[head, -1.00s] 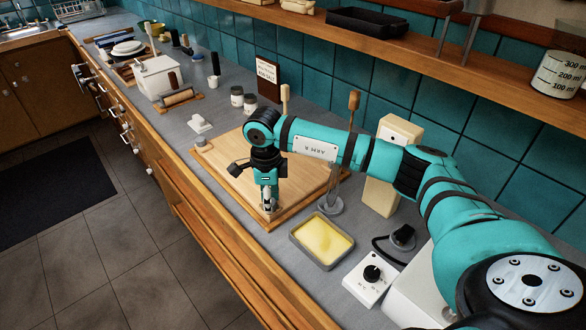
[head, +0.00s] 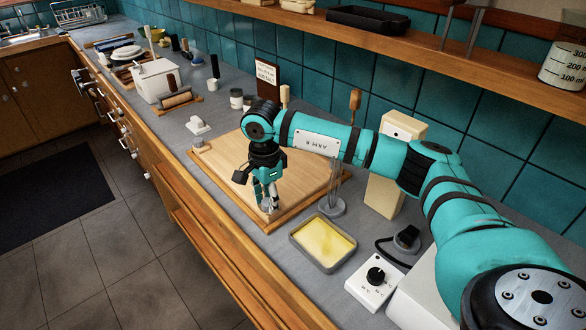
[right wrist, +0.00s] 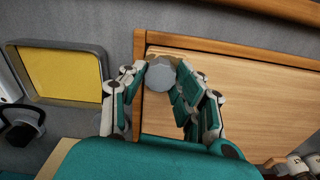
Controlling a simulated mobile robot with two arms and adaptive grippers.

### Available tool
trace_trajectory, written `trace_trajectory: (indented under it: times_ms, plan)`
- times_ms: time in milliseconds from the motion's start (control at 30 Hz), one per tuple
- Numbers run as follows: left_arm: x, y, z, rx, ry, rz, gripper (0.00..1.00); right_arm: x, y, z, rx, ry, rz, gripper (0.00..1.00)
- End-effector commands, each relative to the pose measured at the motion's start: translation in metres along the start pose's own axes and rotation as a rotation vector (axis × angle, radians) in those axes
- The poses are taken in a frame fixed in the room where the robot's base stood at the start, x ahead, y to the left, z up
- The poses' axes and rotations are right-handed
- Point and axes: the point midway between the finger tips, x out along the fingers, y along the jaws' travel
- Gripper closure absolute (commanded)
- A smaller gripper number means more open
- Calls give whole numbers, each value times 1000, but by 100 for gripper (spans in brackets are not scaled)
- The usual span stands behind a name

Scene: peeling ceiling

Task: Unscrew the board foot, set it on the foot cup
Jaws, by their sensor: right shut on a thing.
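The wooden board (head: 295,165) lies on the counter, with its near corner under my right gripper (head: 268,206). The board also shows in the right wrist view (right wrist: 255,95). A round grey board foot (right wrist: 161,77) sits between the right fingertips at that corner. The right gripper is shut on it, pointing down; I cannot tell whether the foot is still seated in the board. Another small round grey piece (head: 199,145) is at the board's left corner. I cannot make out the foot cup for certain. My left gripper is not in view.
A grey tray with a yellow inside (head: 323,243) stands close to the board's near right edge. A white piece (head: 198,125) and jars (head: 236,98) stand beyond the board.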

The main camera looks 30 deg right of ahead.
Motion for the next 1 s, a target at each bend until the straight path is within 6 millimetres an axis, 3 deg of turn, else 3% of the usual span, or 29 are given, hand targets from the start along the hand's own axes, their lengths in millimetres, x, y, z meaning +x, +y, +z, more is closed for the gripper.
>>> trace_trajectory:
  times_ms: [33,200,533,800,1000]
  plan:
    - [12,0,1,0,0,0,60,14,4,1,-75,2,16,100]
    - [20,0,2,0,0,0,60,11,5,1,-258,2,18,100]
    - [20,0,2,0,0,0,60,9,5,1,-294,1,18,100]
    - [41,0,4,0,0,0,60,11,4,1,-632,-1,18,100]
    - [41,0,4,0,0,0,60,8,5,1,-700,-1,19,100]
